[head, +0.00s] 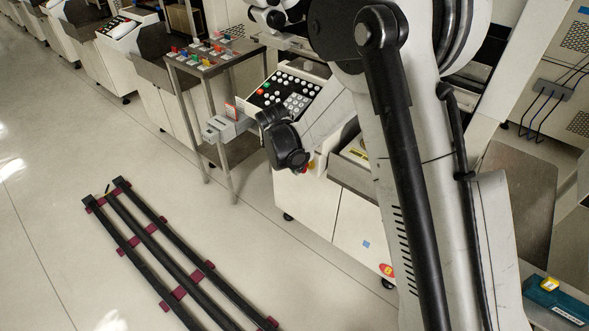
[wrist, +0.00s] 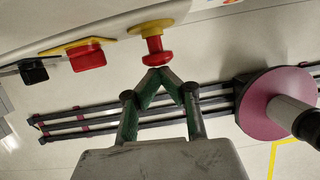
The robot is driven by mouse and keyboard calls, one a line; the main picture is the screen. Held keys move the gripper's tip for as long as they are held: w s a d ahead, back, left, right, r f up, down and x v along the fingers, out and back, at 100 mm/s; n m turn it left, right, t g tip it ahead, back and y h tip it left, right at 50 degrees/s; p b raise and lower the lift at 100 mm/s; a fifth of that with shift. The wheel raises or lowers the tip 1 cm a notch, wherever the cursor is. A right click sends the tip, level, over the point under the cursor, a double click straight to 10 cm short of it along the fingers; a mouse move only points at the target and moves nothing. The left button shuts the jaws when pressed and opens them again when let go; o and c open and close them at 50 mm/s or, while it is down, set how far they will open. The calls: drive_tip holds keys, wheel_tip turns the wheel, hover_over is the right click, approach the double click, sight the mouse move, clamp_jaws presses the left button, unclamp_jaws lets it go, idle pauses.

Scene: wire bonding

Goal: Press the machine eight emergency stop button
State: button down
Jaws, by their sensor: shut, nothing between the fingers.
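A red mushroom-shaped emergency stop button (wrist: 154,46) on a yellow base sticks out from the edge of a pale machine panel in the wrist view. My gripper (wrist: 158,72) has its green fingers closed to a point, with nothing between them. The fingertips are right at the button's red cap; I cannot tell if they touch it. In the head view, a small red and yellow spot (head: 308,166) shows beside my wrist on the front of the white machine (head: 318,205). My wrist hides the fingers there. No machine number is readable.
A red switch (wrist: 87,56) on a yellow plate and a black knob (wrist: 33,70) sit left of the button. A keypad console (head: 290,92) tops the machine. A metal table (head: 215,65) with coloured parts stands left. Dark rails (head: 165,255) lie on the open floor.

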drive_tip(key=shift+w+d+b, duration=0.4)
drive_tip(key=shift+w+d, duration=0.2)
drive_tip(key=shift+w, duration=0.15)
drive_tip(key=s+a+r, duration=0.5)
drive_tip(key=r, duration=0.5)
drive_tip(key=shift+s, duration=0.25)
